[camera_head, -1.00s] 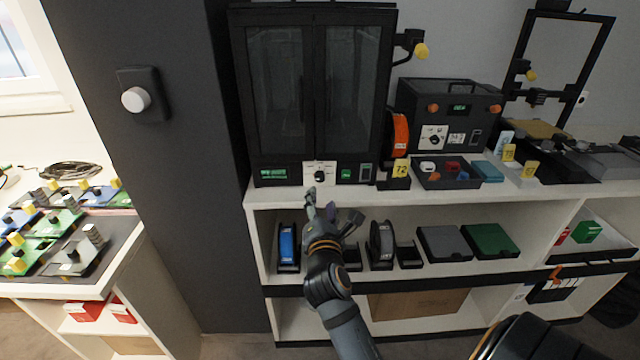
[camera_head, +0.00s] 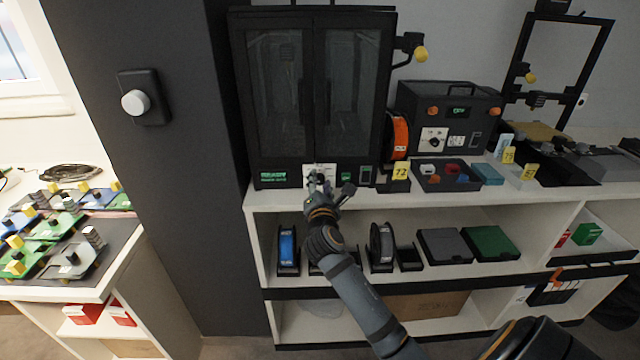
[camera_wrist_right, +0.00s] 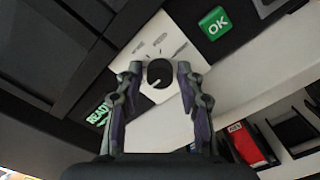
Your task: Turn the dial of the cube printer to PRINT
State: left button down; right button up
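The cube printer (camera_head: 320,90) is a tall black cabinet with two glazed doors, standing on the white shelf unit. Its black dial (camera_wrist_right: 159,73) sits on a white plate (camera_wrist_right: 176,28) with small labels that I cannot read; in the head view my gripper partly covers it. A green display (camera_head: 272,177) left of the dial appears to read READY. My right gripper (camera_head: 320,183) is at the dial. In the right wrist view its open fingers (camera_wrist_right: 159,75) stand on either side of the dial, with small gaps visible. My left gripper is not in view.
A green OK button (camera_wrist_right: 215,23) is right of the dial plate. A smaller black machine (camera_head: 449,115) with its own dial stands further right, beside an orange spool (camera_head: 399,135). Below the printer, the shelf holds a blue spool (camera_head: 287,246) and grey and green boxes.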

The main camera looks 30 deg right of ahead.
grip_shut()
